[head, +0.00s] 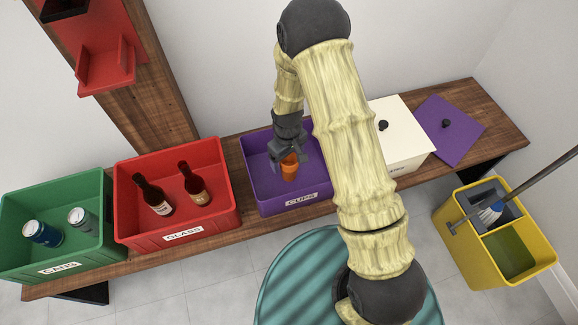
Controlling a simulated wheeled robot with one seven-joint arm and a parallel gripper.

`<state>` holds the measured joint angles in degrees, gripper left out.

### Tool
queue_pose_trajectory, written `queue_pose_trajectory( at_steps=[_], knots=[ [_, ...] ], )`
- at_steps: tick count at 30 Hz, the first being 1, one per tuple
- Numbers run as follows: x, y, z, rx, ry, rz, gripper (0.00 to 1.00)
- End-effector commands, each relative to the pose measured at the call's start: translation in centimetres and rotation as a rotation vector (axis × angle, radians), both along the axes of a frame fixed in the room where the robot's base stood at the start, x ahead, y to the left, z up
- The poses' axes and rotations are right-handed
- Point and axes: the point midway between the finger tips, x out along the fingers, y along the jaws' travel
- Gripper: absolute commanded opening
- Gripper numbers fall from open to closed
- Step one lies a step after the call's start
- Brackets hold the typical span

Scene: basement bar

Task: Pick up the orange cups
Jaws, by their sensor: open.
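An orange cup (289,170) is in the purple bin labelled CUPS (308,202), near the middle of the bin. My gripper (289,157) is at the purple bin, right at the top of the orange cup, with its jaws open. The fingers partly cover the cup's top, and I cannot tell whether they touch it. I cannot tell whether the cup rests on the bin floor. My arm covers the right part of the purple bin. No other orange cup shows.
The bins stand on a wooden bench (225,240). A red GLASS bin (140,240) holds two bottles, and a green CANS bin (20,265) holds two cans. A white lidded box (405,120) and purple lid (450,125) lie right. A yellow mop bucket (470,255) and teal round surface (300,270) are in front.

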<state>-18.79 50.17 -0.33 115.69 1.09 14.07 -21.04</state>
Motion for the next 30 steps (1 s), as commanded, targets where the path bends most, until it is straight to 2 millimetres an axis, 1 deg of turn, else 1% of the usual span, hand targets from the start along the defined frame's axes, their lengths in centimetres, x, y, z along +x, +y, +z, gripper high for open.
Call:
queue_pose_trajectory(
  at_steps=[1, 6, 9, 12, 27, 29, 30],
  knots=[
    [-0.1, -0.1, -0.9, -0.001, 0.003, -0.001, 0.81],
    [-0.4, -0.5, -3.5, -0.002, 0.004, 0.0, 0.81],
    [-0.3, -0.4, -4.6, -0.001, 0.003, 0.0, 0.81],
    [-0.3, -0.4, -4.8, -0.001, 0.001, -0.001, 0.81],
    [-0.3, -0.4, -4.7, -0.001, 0.001, 0.0, 0.81],
    [-0.3, -0.4, -4.7, -0.001, 0.001, 0.0, 0.69],
    [-0.3, -0.4, -4.7, -0.001, 0.001, 0.0, 0.61]
  ],
)
